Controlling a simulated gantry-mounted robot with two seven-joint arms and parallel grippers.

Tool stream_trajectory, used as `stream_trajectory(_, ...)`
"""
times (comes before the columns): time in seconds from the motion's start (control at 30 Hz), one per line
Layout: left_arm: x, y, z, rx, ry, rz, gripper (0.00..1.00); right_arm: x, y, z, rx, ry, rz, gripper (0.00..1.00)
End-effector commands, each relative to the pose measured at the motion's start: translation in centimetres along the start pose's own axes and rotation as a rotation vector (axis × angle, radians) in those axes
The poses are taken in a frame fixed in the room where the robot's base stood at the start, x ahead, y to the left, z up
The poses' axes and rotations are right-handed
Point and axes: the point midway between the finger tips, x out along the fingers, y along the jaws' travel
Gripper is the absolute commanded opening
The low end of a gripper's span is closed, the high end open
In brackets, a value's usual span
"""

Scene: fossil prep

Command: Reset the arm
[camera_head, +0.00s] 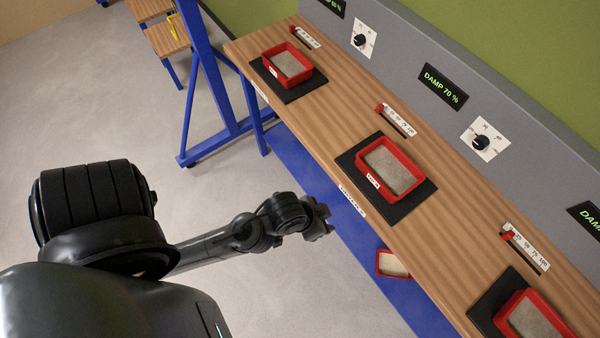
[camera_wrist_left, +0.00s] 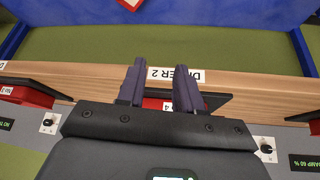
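My left arm reaches in from the left, and its gripper (camera_head: 318,216) hangs beside the front edge of the wooden bench (camera_head: 335,145), over the lower blue shelf. In the left wrist view the two dark fingers (camera_wrist_left: 160,68) are spread apart with nothing between them, so it is open and empty. Behind the fingers lie the bench edge and a partly covered white label ending in "ER 2" (camera_wrist_left: 190,75). My right gripper is not in view.
Red trays of grey material stand on black mats along the bench: far (camera_head: 288,64), middle (camera_head: 392,168) and near (camera_head: 532,318). A smaller red tray (camera_head: 392,264) sits low on the blue shelf. Dials and a "DAMP 70 %" display (camera_head: 443,86) line the back panel. Open floor (camera_head: 90,100) lies left.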

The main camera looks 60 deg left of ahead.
Motion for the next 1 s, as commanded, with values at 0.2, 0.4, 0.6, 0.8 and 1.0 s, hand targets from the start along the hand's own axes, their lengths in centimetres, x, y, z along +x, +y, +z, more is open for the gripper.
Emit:
stream_trajectory(0.2,-2.5,-2.3,4.7,0.024,-0.185,-0.045,0.35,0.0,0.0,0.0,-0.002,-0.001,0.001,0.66)
stream_trajectory(0.4,-2.8,-2.5,5.2,0.027,-0.207,-0.052,0.35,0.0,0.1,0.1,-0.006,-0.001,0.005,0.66)
stream_trajectory(0.6,-2.9,-2.5,5.1,0.028,-0.206,-0.052,0.35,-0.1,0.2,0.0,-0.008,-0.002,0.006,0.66)
stream_trajectory(0.8,-4.7,-2.4,4.1,0.028,-0.205,-0.051,0.35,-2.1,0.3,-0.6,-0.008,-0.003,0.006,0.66)
stream_trajectory(1.0,-8.7,-2.3,1.8,0.028,-0.205,-0.051,0.35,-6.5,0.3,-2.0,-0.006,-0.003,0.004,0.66)
